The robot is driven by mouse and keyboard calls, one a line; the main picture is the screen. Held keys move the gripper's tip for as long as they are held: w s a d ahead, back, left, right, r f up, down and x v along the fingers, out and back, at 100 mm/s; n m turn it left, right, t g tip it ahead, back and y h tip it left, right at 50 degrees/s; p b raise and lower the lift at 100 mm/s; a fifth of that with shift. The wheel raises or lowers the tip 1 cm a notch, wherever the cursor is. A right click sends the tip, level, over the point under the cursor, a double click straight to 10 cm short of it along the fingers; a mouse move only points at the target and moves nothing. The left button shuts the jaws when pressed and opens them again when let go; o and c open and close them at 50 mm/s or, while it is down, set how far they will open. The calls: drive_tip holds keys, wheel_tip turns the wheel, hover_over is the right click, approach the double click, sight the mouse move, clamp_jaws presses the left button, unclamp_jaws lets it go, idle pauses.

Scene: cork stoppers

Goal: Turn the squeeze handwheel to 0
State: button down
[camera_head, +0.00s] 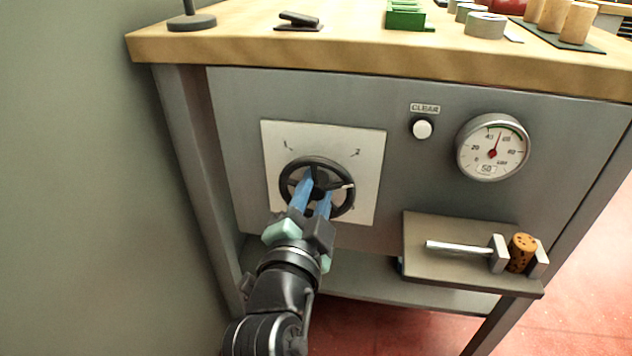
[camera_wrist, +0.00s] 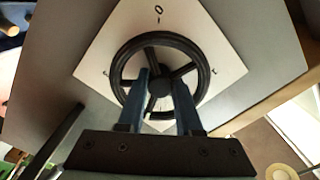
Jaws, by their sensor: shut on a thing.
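The handwheel (camera_head: 293,172) is a black spoked wheel on a pale square dial plate (camera_head: 369,150) on the grey cabinet front. In the wrist view the wheel (camera_wrist: 198,52) fills the middle, and the digit 0 stands on the plate (camera_wrist: 222,62) above it. In the head view the plate shows 1 at upper left and 2 at upper right. A pale mark shows on the wheel's right side. My gripper (camera_head: 314,184) is at the wheel from below, its blue fingers shut on its central part; the wrist view shows the fingers (camera_wrist: 160,90) around it. The exact contact is hidden.
A round gauge (camera_head: 478,165) has its red needle near the top. A white button (camera_head: 422,129) sits under a CLEAR label. A cork (camera_head: 521,253) stands between metal jaws on a shelf (camera_head: 430,262) at lower right. The wooden worktop (camera_head: 350,52) overhangs above; a wall is at left.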

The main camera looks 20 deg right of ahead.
drive_tip(key=n+p, duration=0.2)
drive_tip(key=n, duration=0.3)
drive_tip(key=shift+n+p, duration=0.3)
drive_tip(key=n+p, duration=0.2)
drive_tip(key=n, duration=0.2)
drive_tip(key=n+p, duration=0.3)
drive_tip(key=n, duration=0.2)
drive_tip(key=shift+n, duration=0.4)
drive_tip(key=n+p, duration=0.2)
drive_tip(key=n, duration=0.2)
drive_tip(key=shift+n+p, duration=0.3)
drive_tip(key=shift+p, duration=0.05)
drive_tip(key=n+p, duration=0.3)
drive_tip(key=n, duration=0.2)
drive_tip(key=n+p, duration=0.2)
drive_tip(key=n, duration=0.3)
drive_tip(key=n+p, duration=0.3)
drive_tip(key=n, duration=0.2)
drive_tip(key=shift+n+p, duration=0.95)
drive_tip(key=shift+n, duration=1.55)
drive_tip(key=shift+f, duration=0.1)
